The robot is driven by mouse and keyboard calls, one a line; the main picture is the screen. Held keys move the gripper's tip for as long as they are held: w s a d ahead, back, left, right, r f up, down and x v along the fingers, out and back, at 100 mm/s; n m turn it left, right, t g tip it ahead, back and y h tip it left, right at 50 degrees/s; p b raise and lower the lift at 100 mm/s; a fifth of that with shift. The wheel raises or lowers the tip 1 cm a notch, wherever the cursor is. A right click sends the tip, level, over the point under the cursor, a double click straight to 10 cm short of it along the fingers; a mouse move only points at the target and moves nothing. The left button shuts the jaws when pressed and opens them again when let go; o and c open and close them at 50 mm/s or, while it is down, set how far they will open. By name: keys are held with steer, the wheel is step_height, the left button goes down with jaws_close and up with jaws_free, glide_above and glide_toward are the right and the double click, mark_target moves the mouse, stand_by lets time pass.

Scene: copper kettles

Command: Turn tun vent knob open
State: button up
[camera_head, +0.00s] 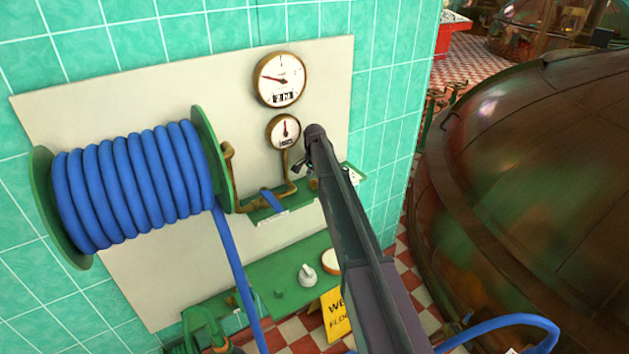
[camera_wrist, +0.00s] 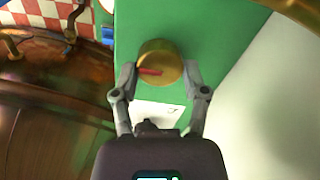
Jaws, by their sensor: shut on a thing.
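In the wrist view, a round brass knob (camera_wrist: 160,51) with a red pointer line sits on a green panel (camera_wrist: 210,25). The red line points to the left in that view. My gripper (camera_wrist: 161,75) has one finger on each side of the knob and is shut on it. A white label plate (camera_wrist: 150,108) lies just below the knob, partly hidden by my gripper; its text cannot be read. In the head view, my gripper (camera_head: 302,164) is at the wall board, beside the small green shelf (camera_head: 352,168). My arm hides much of this spot.
Two round gauges, a large one (camera_head: 281,79) and a small one (camera_head: 284,131), are close above. A blue hose reel (camera_head: 135,185) hangs to the left. A big copper vessel (camera_head: 540,190) stands right. A yellow floor sign (camera_head: 336,315) and a grey knob (camera_head: 307,274) are below.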

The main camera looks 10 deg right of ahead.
steer(key=n, duration=0.6)
steer(key=shift+a, duration=0.1)
steer(key=n, duration=0.5)
steer(key=shift+a+n, duration=0.1)
steer(key=shift+n, duration=0.3)
stand_by(0.3)
steer(key=o, duration=1.1)
steer(key=shift+o, duration=0.2)
steer(key=shift+w+m, duration=0.1)
steer(key=shift+m, duration=0.2)
